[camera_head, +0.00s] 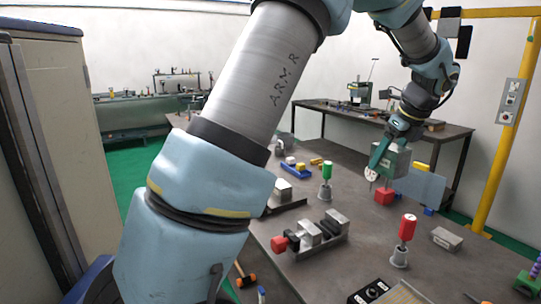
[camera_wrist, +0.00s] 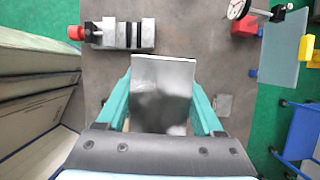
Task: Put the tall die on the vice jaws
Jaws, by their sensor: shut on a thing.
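The tall die is a plain grey block (camera_wrist: 163,78) held between the teal fingers of my gripper (camera_wrist: 162,95); in the head view the die (camera_head: 397,160) shows grey-green at the upper right, raised above the table. My gripper (camera_head: 384,158) is shut on it. The vice (camera_head: 312,236), with grey jaws and a red end, sits on the table left of and nearer than the die in the head view. In the wrist view the vice (camera_wrist: 127,34) is at the upper left, beyond the die and apart from it. The die hides the table behind it.
A red-handled tool (camera_head: 406,228) and a green-handled tool (camera_head: 326,172) stand upright. A grey block (camera_head: 447,238) lies at the right. A red block (camera_head: 384,196), dial gauge (camera_head: 371,175) and translucent panel (camera_head: 424,186) are near my gripper. A black box (camera_head: 371,291) sits in front.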

